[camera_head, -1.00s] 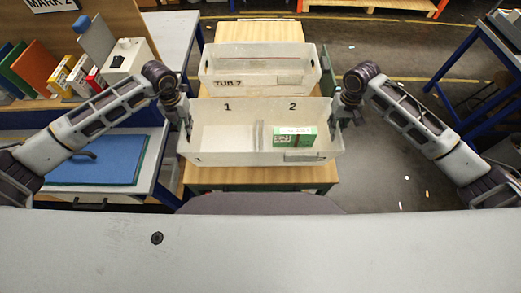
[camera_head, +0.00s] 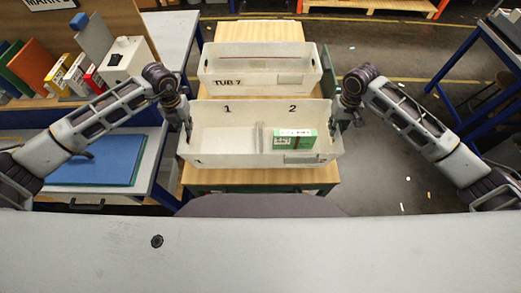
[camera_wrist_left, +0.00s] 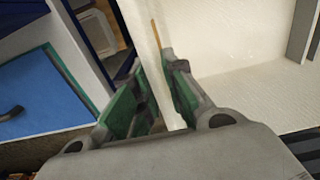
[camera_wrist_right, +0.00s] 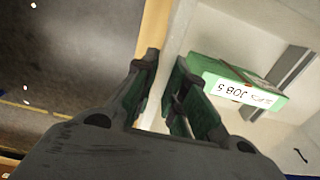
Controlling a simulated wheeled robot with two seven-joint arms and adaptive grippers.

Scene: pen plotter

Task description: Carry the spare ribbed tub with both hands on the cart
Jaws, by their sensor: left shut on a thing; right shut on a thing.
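A white tub (camera_head: 225,160) with compartments marked 1 and 2 is in the middle of the head view, over the wooden top of the cart (camera_head: 260,178). My left gripper (camera_head: 187,128) is shut on its left end wall, which also shows between the fingers in the left wrist view (camera_wrist_left: 150,40). My right gripper (camera_head: 336,122) is shut on its right end wall. A green box (camera_head: 292,142) lies in compartment 2, beside the divider; its label reads JOB 5 in the right wrist view (camera_wrist_right: 237,90). I cannot tell whether the tub touches the cart top.
A second white tub, marked TUB 7 (camera_head: 255,87), stands just behind. At left are a bench with a blue mat (camera_head: 100,160) and a shelf of binders and boxes (camera_head: 75,72). A blue-framed table (camera_head: 490,75) is at right. The floor (camera_head: 400,150) between it and the cart is mostly clear.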

